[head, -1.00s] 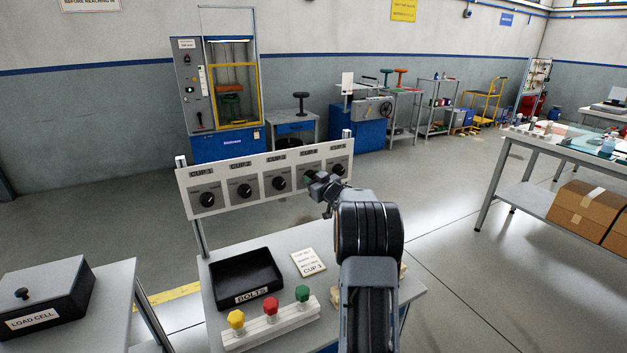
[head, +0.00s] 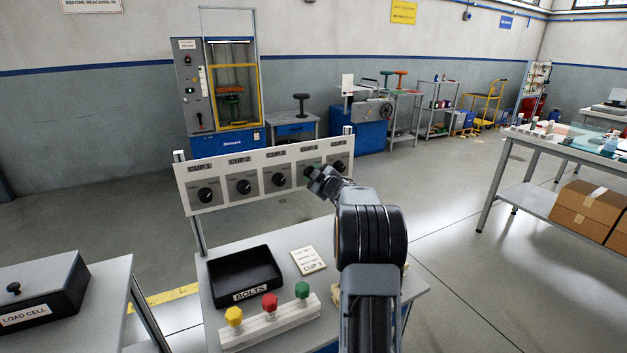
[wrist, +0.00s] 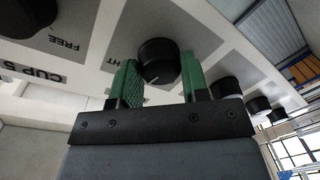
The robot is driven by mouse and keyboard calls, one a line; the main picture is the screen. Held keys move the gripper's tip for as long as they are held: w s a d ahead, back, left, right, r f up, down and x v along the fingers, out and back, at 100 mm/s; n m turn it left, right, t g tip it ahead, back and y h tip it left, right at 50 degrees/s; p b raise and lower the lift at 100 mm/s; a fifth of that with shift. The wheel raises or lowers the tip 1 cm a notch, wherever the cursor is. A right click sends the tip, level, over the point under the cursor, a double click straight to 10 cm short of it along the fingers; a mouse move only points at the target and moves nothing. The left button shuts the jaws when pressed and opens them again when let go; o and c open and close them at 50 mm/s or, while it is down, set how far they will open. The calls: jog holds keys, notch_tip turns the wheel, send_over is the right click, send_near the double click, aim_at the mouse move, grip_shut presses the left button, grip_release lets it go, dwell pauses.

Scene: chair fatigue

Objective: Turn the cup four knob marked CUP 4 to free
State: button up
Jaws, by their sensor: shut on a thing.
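The white panel (head: 225,199) carries a row of black knobs on grey plates. The CUP 4 knob (wrist: 159,62) is fourth from the left, beside the plate marked CUP 5 (wrist: 35,77). In the wrist view it sits between the green fingers of my gripper (wrist: 160,85), which is shut on it. A short white line on the knob points down and slightly left in that view. In the head view my gripper (head: 315,180) hides most of this knob. The CUP 4 label and its free mark cannot be read clearly.
The CUP 5 knob (head: 339,166) is close on the right and the third knob (head: 278,180) close on the left. Below are a black bolts tray (head: 244,271), a card (head: 309,260) and a rail with yellow, red and green knobs (head: 270,322).

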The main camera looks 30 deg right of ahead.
jog(key=n+b, duration=0.3)
jog(key=n, duration=0.2)
jog(key=n+h+b, duration=0.1)
jog(key=n+b, duration=0.2)
jog(key=n, duration=0.2)
jog(key=shift+a+f+g, duration=0.1)
jog(key=shift+g, duration=0.2)
jog(key=shift+n, duration=0.4)
jog(key=o, duration=0.9)
jog(key=s, duration=0.4)
jog(key=s+a+r, duration=0.1)
jog(key=s, duration=0.4)
jog(key=s+a, duration=0.1)
jog(key=s, duration=0.3)
jog(key=shift+s+r, duration=0.15)
jog(key=shift+s, duration=0.15)
